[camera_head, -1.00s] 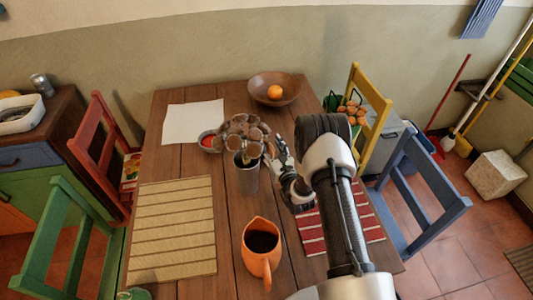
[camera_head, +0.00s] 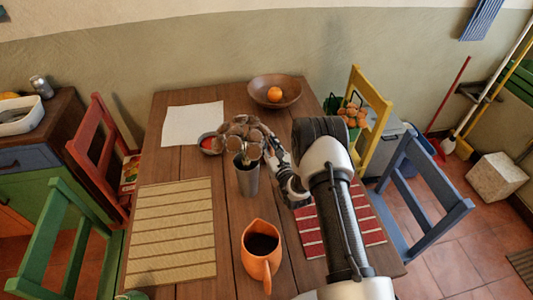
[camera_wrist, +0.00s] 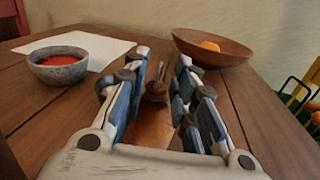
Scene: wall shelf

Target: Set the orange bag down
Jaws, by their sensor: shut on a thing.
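My gripper (camera_wrist: 165,95) is shut on an orange-brown thing (camera_wrist: 152,125), which I take to be the orange bag. A small dark brown knob shows at its far end between the fingers. Most of the bag is hidden by the fingers.
A grey bowl with red content (camera_head: 208,146) and white paper (camera_head: 193,122) lie beyond the cup. A wooden bowl (camera_head: 293,92) holds an orange. An orange jug (camera_head: 262,262) stands in front. A red striped mat (camera_head: 316,236) lies under my arm; a beige mat (camera_head: 172,235) lies left.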

